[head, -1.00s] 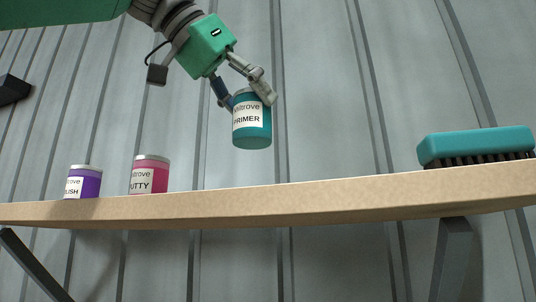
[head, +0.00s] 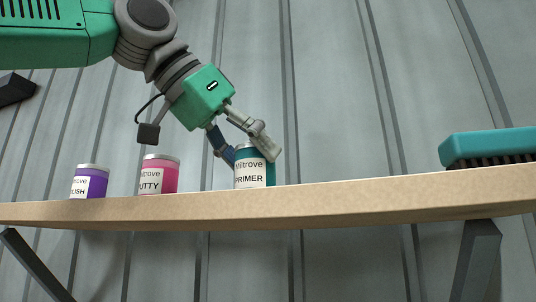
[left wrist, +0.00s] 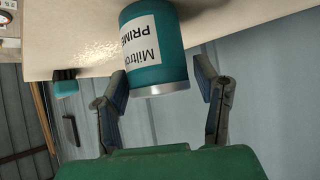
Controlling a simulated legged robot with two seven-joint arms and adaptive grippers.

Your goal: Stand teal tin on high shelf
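The teal tin (head: 250,174), labelled PRIMER, is upright at the high shelf (head: 330,203), right of the other tins. The shelf's front edge hides its base in the head view. In the left wrist view, the tin (left wrist: 156,55) has its silver rim towards me and its far end against the pale shelf top (left wrist: 232,18). My left gripper (head: 252,158) is around the tin's upper part, with one finger on each side. The left wrist view shows a gap between the tin and the right-hand finger; the left-hand finger is close against it. My right gripper is not in view.
A pink PUTTY tin (head: 159,177) and a purple tin (head: 89,184) stand to the left on the shelf. A teal brush (head: 490,148) lies at the right. The shelf between tin and brush is clear. A ribbed wall (head: 330,90) is behind.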

